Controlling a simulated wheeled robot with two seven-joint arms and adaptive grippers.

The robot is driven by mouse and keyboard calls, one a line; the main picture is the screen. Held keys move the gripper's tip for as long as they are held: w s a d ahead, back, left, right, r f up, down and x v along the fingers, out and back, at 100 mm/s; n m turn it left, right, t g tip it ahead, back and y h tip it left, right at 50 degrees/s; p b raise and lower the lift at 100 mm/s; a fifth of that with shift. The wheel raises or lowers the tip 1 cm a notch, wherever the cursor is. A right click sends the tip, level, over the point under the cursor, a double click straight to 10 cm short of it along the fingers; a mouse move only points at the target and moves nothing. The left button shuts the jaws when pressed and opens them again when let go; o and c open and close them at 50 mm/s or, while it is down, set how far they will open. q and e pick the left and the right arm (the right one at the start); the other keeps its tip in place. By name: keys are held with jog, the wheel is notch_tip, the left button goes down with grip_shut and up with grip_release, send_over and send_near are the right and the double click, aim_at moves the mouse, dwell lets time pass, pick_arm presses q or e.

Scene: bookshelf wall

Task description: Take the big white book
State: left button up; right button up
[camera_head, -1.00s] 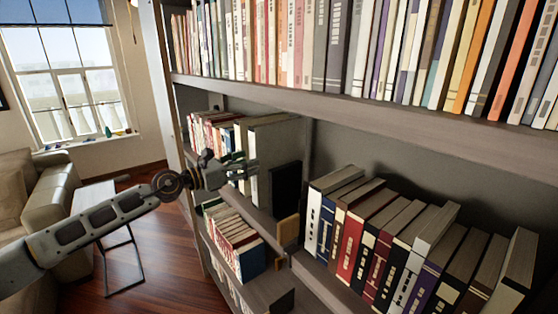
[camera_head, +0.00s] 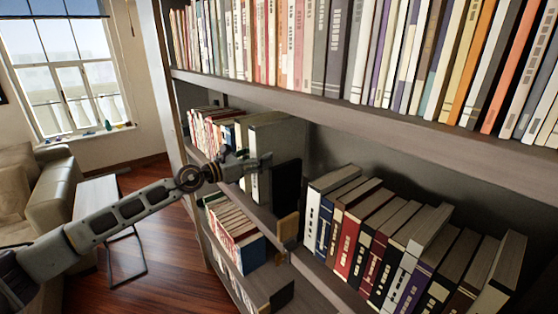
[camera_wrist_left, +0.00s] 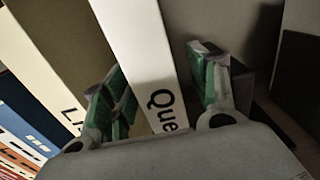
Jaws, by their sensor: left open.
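The big white book (camera_wrist_left: 140,50) stands upright with black letters "Que" on its spine in the left wrist view. In the head view it is among the tall pale books (camera_head: 284,143) on the middle shelf, its spine partly covered by my gripper. My left gripper (camera_head: 258,163) is open at the spines. In the left wrist view its green-padded fingers (camera_wrist_left: 163,92) are on either side of the white spine. Whether they touch it I cannot tell. My right gripper is not in view.
A cream book (camera_wrist_left: 40,60) stands left of the white one. A dark upright panel (camera_head: 287,185) is close on the right. A full row of books (camera_head: 330,50) stands above, another (camera_head: 380,235) to the right. A sofa (camera_head: 60,190) and side table (camera_head: 97,195) are at left.

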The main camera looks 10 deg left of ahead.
aim_at(279, 160)
pick_arm(q)
jog(key=p+x, duration=0.2)
jog(key=x, duration=0.3)
jog(key=shift+w+f, duration=0.1)
dwell(0.6)
dwell(0.3)
grip_shut()
dwell(0.4)
